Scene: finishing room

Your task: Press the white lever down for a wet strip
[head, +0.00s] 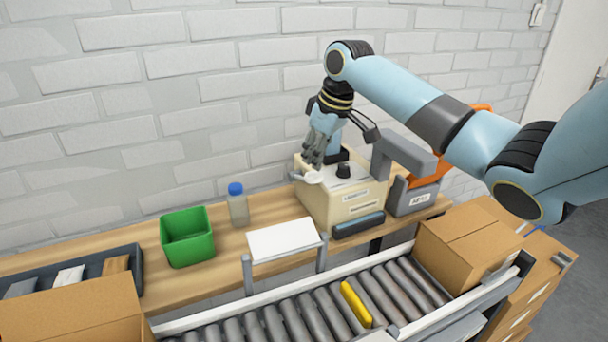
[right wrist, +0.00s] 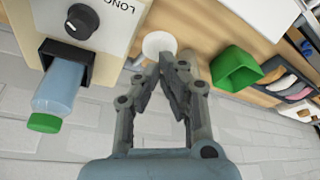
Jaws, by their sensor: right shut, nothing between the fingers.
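The cream tape dispenser (head: 352,201) stands on the wooden bench against the brick wall. Its white lever (head: 311,177) sticks out on the left side; the round end also shows in the right wrist view (right wrist: 159,41). My right gripper (head: 313,162) is shut and empty, fingers pointing down just above the lever. In the right wrist view the closed fingertips (right wrist: 170,62) are close to the round lever end and partly overlap it; I cannot tell whether they touch. A black knob (head: 343,171) sits on the dispenser top. My left gripper is not in view.
A green bin (head: 187,238), a blue-capped bottle (head: 238,207) and a white sheet (head: 283,240) stand left of the dispenser. A grey device (head: 412,197) is at its right. A roller conveyor (head: 300,318) with a yellow item (head: 356,305) and a carton (head: 468,245) runs in front.

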